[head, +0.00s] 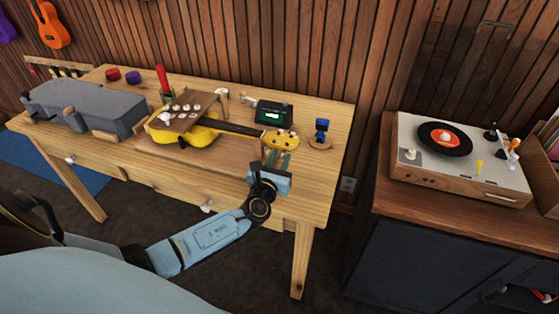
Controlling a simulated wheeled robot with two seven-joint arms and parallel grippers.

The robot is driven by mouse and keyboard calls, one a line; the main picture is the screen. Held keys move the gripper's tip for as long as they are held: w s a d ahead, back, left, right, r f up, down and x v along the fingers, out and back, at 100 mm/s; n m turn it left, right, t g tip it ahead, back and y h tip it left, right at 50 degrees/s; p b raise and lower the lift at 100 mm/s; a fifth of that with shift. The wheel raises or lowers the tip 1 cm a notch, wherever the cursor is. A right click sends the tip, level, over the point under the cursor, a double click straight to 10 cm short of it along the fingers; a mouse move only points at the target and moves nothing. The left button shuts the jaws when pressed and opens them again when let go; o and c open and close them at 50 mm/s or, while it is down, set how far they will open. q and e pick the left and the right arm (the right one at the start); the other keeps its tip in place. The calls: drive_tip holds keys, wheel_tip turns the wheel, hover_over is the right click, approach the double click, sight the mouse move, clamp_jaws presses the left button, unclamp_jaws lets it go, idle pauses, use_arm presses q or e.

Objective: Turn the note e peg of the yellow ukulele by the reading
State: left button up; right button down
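The yellow ukulele (203,136) lies on the wooden workbench (215,178), its dark neck (236,127) pointing right to a yellow headstock (287,137). Small pale pegs sit on the headstock; which one is the E peg is too small to tell. A dark tuner (273,113) with a small green-lit screen stands behind the neck. My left gripper (278,158) is at the near edge of the headstock, its two fingers apart. Whether a peg is between the fingertips is unclear. My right gripper is not in view.
A grey case-like block (85,103) fills the bench's left end. Red (112,74) and purple (133,77) round pieces and a red-handled tool (163,82) stand behind. A small blue figure (321,129) stands right of the headstock. A record player (458,150) sits on a separate cabinet.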

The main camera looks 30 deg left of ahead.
use_arm(q)
drive_tip(key=shift+c, duration=0.2)
clamp_jaws()
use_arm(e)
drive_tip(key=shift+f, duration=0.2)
